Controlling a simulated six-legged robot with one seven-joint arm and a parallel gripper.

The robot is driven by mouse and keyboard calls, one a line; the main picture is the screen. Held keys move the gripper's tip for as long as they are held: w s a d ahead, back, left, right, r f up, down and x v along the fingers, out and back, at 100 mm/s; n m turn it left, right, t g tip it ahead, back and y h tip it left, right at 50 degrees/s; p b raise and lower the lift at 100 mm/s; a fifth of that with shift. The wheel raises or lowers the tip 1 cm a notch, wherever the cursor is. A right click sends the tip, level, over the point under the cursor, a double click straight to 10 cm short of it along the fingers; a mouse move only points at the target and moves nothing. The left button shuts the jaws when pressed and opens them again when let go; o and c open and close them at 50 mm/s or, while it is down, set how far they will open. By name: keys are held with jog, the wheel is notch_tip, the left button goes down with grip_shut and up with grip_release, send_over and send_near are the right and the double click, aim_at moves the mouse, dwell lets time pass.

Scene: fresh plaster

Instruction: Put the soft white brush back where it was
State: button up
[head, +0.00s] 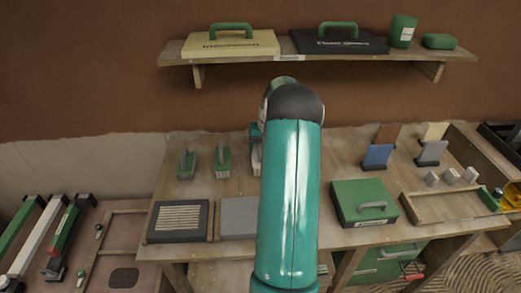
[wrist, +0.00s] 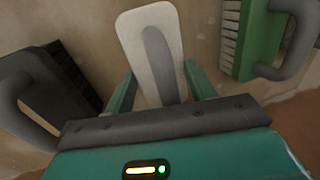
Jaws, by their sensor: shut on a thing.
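The soft white brush (wrist: 132,38) is a pale, rounded block with a grey strip along its middle, between my gripper's (wrist: 160,84) two green fingers in the wrist view. My gripper is shut on it. In the head view my teal arm hides most of my gripper, and a pale sliver of the brush (head: 256,157) shows just left of the arm, over or on the workbench. I cannot tell whether the brush touches the bench top.
In the wrist view a green brush (wrist: 258,40) is close on the right and a dark handled tool (wrist: 48,92) on the left. A green box (head: 352,198) stands right of my arm.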

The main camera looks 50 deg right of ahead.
jog(key=shift+f, duration=0.15)
jog(key=o, duration=1)
